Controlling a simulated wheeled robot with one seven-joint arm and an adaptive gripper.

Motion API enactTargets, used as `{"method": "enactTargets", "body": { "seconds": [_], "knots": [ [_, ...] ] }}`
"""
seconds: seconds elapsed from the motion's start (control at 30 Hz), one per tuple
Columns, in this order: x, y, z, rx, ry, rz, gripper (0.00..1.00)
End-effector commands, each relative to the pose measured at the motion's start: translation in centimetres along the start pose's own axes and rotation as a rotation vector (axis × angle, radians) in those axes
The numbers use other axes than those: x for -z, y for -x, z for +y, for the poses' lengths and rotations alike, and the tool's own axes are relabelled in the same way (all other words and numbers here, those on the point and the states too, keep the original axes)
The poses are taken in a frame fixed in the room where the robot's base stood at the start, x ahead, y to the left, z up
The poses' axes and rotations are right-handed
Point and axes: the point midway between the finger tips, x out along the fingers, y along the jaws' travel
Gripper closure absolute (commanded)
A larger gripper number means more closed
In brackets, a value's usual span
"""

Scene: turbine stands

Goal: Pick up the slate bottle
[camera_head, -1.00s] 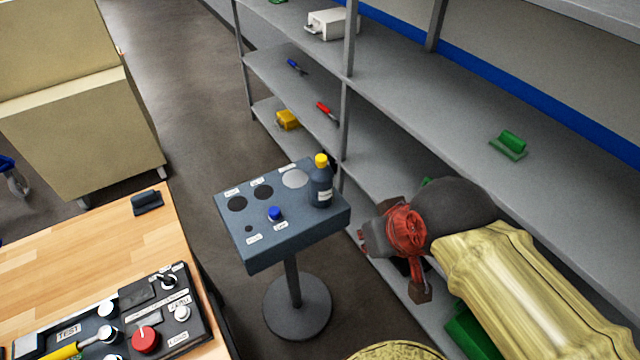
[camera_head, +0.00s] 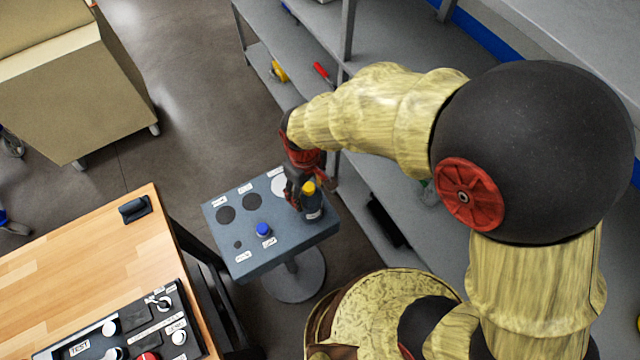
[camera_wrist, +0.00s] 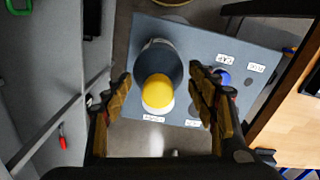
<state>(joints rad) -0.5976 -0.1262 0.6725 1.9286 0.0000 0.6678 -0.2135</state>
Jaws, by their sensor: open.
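The slate bottle (camera_head: 313,209) with a yellow cap stands upright on the right part of the small grey-blue stand (camera_head: 268,262). My gripper (camera_head: 307,187) is at the bottle in the head view, and partly hides it. In the wrist view the bottle (camera_wrist: 160,62) is seen from above, its yellow cap toward the camera. My gripper (camera_wrist: 160,95) is open there, with one finger on each side of the bottle. Gaps show between the fingers and the bottle; it is not held.
A blue knob (camera_head: 263,230) and dark round holes are on the stand top, left of the bottle. Grey shelving (camera_head: 385,215) is close behind and right. A wooden table (camera_head: 90,265) with a control panel (camera_head: 130,325) stands at left. Bare floor lies between.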

Motion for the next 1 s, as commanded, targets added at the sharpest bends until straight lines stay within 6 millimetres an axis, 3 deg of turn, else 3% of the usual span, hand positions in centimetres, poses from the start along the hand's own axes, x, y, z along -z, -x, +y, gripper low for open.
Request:
{"method": "enactTargets", "body": {
  "seconds": [0.23, 0.6, 0.9, 1.0],
  "knots": [
    [-0.1, -2.6, 0.1, 0.000, -0.001, -0.001, 0.26],
    [-0.3, -7.1, 0.3, 0.000, -0.001, -0.001, 0.26],
    [-0.3, -7.5, 0.3, 0.000, -0.002, 0.001, 0.26],
    [-0.3, -7.5, 0.3, 0.000, -0.002, 0.001, 0.32]
  ]
}}
